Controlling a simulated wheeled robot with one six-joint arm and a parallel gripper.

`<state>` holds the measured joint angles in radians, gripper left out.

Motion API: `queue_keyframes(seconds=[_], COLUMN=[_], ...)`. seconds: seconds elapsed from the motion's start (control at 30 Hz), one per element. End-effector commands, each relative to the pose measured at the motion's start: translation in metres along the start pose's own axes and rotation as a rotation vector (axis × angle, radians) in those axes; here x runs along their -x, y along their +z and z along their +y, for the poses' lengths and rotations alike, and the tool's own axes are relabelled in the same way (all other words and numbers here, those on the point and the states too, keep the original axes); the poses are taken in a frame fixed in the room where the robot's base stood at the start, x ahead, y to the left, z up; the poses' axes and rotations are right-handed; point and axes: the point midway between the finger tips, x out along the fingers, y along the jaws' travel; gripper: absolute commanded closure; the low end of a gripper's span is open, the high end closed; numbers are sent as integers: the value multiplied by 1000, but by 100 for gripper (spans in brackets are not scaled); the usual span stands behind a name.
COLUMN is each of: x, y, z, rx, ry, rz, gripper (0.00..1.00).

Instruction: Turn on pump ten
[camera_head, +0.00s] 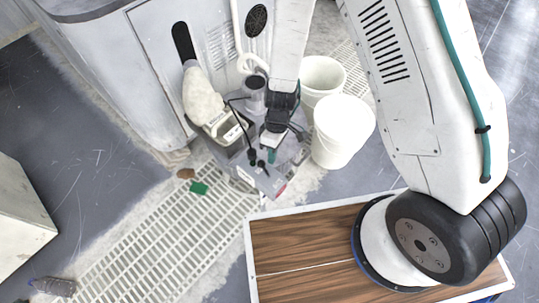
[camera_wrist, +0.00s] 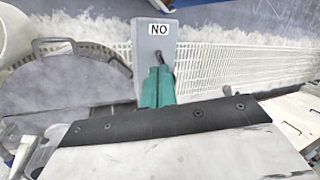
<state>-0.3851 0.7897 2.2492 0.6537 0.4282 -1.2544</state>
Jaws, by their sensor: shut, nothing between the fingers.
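A grey switch box (camera_wrist: 152,35) is in the wrist view, with a label (camera_wrist: 157,29) that reads "NO" from this side. A small dark switch lever (camera_wrist: 160,58) stands on it below the label. My gripper (camera_wrist: 157,86) has teal fingers, shut and empty, close to the lever; whether they touch it I cannot tell. In the head view my gripper (camera_head: 270,157) is over a grey pump unit (camera_head: 282,178) beside the machine cabinet. Small dark knobs or levers show at its front left. No pump number is readable.
Two white buckets (camera_head: 342,130) stand right of the pump unit. A pale cabinet (camera_head: 120,75) rises at its left. A wooden-topped surface (camera_head: 300,270) lies at the lower right.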

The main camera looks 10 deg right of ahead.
Motion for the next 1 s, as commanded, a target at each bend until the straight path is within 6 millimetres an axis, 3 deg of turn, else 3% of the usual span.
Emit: queue_keyframes(seconds=[0.57, 0.83, 1.0], x=[10, 14, 60], y=[0, -11, -14], z=[-2, 23, 24], rx=[0, 10, 9], ry=[0, 1, 4], rz=[0, -3, 3], gripper=[100, 100, 100])
